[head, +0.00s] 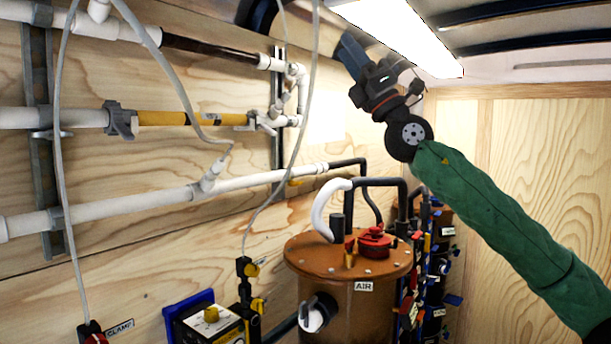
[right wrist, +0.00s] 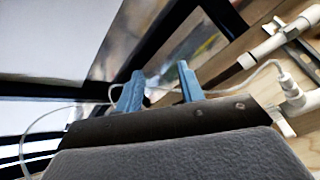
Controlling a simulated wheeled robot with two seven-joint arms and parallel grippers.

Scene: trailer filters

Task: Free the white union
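White pipes run along the wooden wall in the head view. White fittings (head: 297,75) stand where the upper pipes meet at their right end, and a white tee (head: 207,184) sits on the lowest pipe. I cannot tell which of these is the white union. My right gripper (head: 348,52) is up under the ceiling light, to the right of the upper pipe ends and apart from them. In the right wrist view its two blue fingers (right wrist: 159,90) stand apart. A thin clear hose passes near them; I see no held part. My left gripper is not in view.
A brown tank (head: 335,318) with a red cap (head: 375,243) and an AIR label stands below. Thin hoses (head: 300,130) hang in front of the pipes. A yellow pipe section (head: 180,118) is clamped at the wall. A bright ceiling light (head: 405,35) is close to my right gripper.

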